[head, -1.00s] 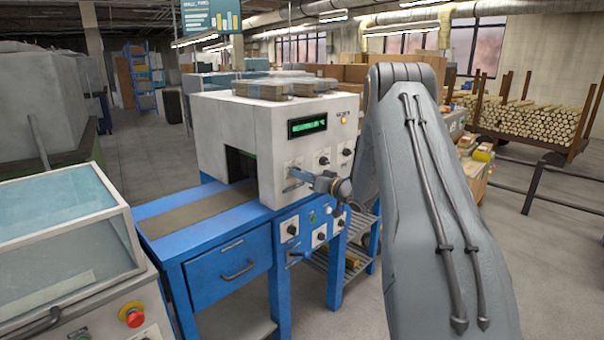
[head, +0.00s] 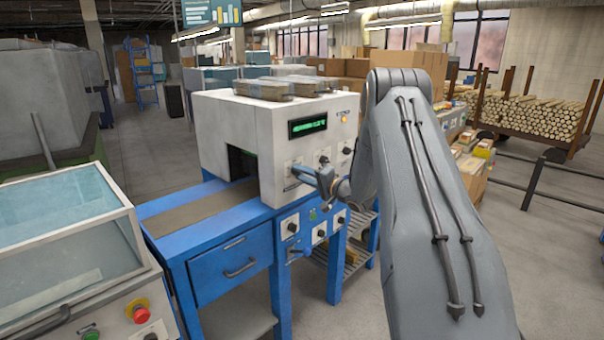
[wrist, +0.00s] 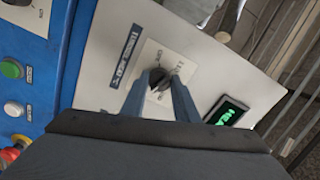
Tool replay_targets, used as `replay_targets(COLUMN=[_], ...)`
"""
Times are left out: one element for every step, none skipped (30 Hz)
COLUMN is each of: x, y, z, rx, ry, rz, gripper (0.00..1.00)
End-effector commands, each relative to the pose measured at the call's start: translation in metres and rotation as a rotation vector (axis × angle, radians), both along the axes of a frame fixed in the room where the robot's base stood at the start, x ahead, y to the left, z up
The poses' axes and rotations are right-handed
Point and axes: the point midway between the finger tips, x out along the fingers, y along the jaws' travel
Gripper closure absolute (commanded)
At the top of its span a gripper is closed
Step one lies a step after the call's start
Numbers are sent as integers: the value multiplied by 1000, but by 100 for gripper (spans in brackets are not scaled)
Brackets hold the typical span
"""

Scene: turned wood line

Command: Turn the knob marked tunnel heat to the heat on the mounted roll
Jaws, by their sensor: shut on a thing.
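A black knob (wrist: 159,83) sits on a white plate with printed scale marks, too blurred to read, on the front of the white machine (head: 228,125). A dark label (wrist: 126,56) beside it seems to read tunnel heat. My gripper (wrist: 160,78) is shut on this knob, one finger on each side, in the wrist view. In the head view my gripper (head: 296,170) reaches the lower left of the white front panel and hides the knob. I cannot make out a mounted roll.
Other knobs (head: 346,150) are on the white panel, and more (head: 290,227) on the blue panel below. Green and white buttons (wrist: 12,69) are near my gripper. A guarded machine with a red button (head: 138,312) stands at the left. Floor shows at the right.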

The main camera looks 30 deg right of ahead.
Motion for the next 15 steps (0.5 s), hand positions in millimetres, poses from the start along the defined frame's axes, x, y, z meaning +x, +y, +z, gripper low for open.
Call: replay_targets(x=[-1,-1,-1,-1,-1,-1,-1,0,0,0,0,0,0,0,0], y=[0,0,0,0,0,0,0,0,0,0,0,0,0,0,0], z=[-1,-1,-1,-1,-1,-1,-1,-1,-1,-1,-1,-1,-1,-1,-1], rx=[28,45,67,81,95,111,123,133,145,154,160,168,173,178,182], ry=[12,18,26,31,37,42,47,50,55,58,60,63,65,67,68], rz=[-1,-1,-1,-1,-1,-1,-1,-1,-1,-1,-1,-1,-1,-1,-1], gripper=[95,95,95,95,95,95,95,95,95,95,95,95,95,95,95])
